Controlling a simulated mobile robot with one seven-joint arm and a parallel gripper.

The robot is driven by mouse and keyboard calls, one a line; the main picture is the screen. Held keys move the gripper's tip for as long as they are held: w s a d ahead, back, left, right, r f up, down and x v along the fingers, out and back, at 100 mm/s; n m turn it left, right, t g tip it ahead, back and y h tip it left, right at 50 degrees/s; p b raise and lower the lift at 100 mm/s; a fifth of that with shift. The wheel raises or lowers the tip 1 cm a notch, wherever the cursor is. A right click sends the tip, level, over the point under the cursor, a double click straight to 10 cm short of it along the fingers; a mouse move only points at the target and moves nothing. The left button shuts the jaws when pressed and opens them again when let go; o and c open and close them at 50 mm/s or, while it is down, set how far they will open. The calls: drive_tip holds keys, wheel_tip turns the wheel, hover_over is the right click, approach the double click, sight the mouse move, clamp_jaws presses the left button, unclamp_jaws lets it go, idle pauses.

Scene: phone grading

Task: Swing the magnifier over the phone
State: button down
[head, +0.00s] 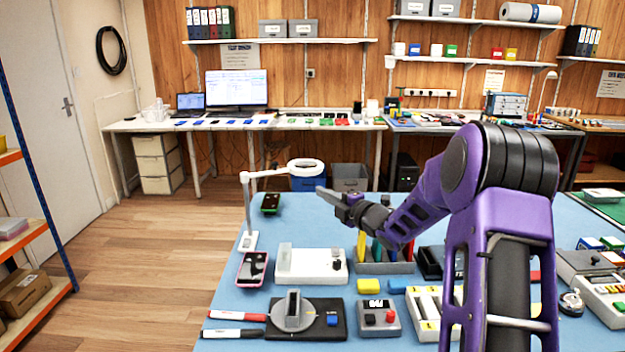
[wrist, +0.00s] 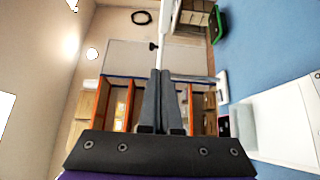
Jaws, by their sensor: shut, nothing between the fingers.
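The magnifier stands at the left of the blue table, with a white base (head: 248,242), an upright post and an arm reaching right to its white ring (head: 305,163). In the wrist view a white bar (wrist: 164,55), seemingly its arm, lies just beyond my fingertips; contact cannot be told. A pink-and-black phone (head: 252,268) lies in front of the base. A dark phone with green edges (head: 270,202) lies behind it and also shows in the wrist view (wrist: 215,25). The ring appears right of both phones. My gripper (head: 320,190) is shut and empty, below and right of the ring.
A white device with a black knob (head: 310,264) sits right of the pink phone. A holder with coloured tools (head: 385,266) stands below my gripper. A dark fixture (head: 335,330), two markers and a grey box (head: 379,318) fill the front. Bare blue table (head: 320,220) lies behind the white device.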

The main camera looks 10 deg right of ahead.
approach(293, 171)
drive_tip(key=a, duration=0.3)
drive_tip(key=shift+w+d, duration=0.2)
drive_tip(key=shift+w, duration=0.8)
drive_tip(key=shift+w+d, duration=0.2)
drive_tip(key=shift+w, duration=0.75)
